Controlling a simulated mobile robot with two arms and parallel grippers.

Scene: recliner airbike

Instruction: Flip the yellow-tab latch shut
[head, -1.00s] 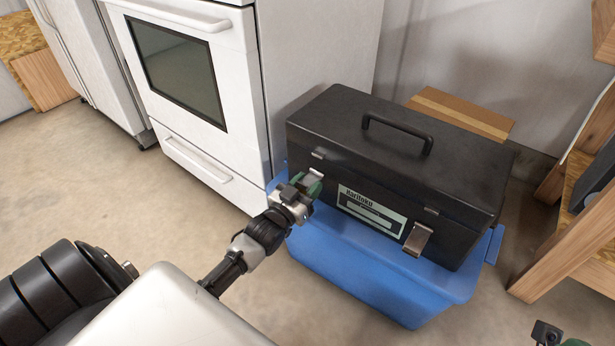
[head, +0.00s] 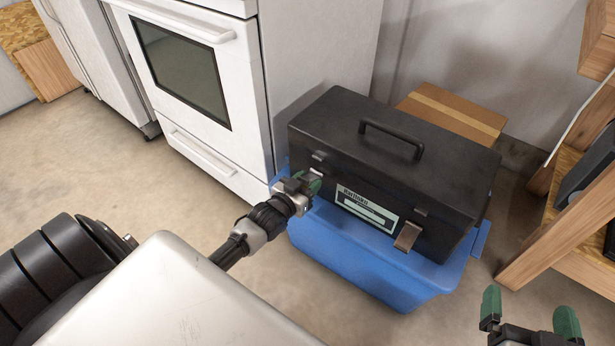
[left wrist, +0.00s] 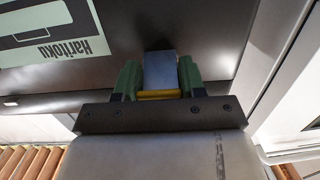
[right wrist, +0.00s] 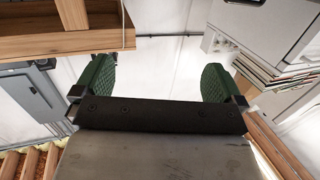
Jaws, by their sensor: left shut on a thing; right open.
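The black toolbox (head: 400,160) sits with its lid down. The yellow-tab latch (left wrist: 160,70) is on its front; in the left wrist view it is a grey metal plate with a yellow strip (left wrist: 158,95) at its near end. My left gripper (head: 312,182) is at the left part of the toolbox front, its green fingers shut on the latch from both sides. In the head view the gripper mostly hides this latch. A second metal latch (head: 407,237) is at the right of the label. My right gripper (head: 528,314) is open and empty at the lower right, away from the toolbox.
The toolbox stands on a blue bin (head: 350,262). A white stove (head: 215,90) stands close on the left, and a cardboard box (head: 455,113) is behind. A wooden shelf frame (head: 550,235) is at the right. The concrete floor in front of the stove is clear.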

